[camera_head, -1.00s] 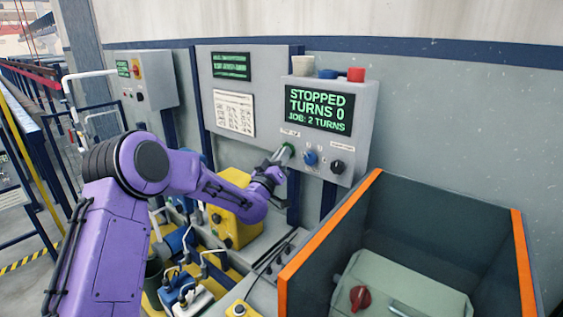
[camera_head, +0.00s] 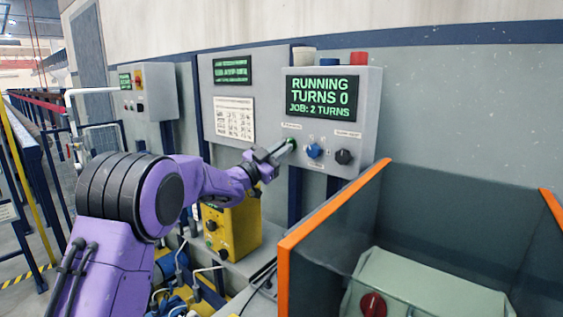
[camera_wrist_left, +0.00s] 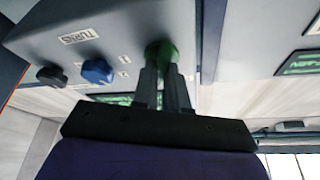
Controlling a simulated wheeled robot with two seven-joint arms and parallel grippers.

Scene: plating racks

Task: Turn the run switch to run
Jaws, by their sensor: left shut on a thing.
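The grey control box (camera_head: 368,110) hangs on the wall with a screen (camera_head: 319,98) that reads RUNNING, TURNS 0, JOB: 2 TURNS. Below the screen are a green knob at the left, a blue knob (camera_head: 314,151) in the middle and a black knob (camera_head: 344,157) at the right. My left gripper (camera_head: 284,148) is shut on the green knob (camera_head: 292,143), which its fingers partly hide. In the left wrist view the fingers meet at the green knob (camera_wrist_left: 161,50), with the blue knob (camera_wrist_left: 97,71) and black knob (camera_wrist_left: 51,76) beside it. My right gripper is not in view.
A grey tank (camera_head: 440,215) with orange edges stands below and right of the box, holding a pale green unit (camera_head: 430,285) with a red knob (camera_head: 373,304). A chart panel (camera_head: 234,119) hangs left of the screen.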

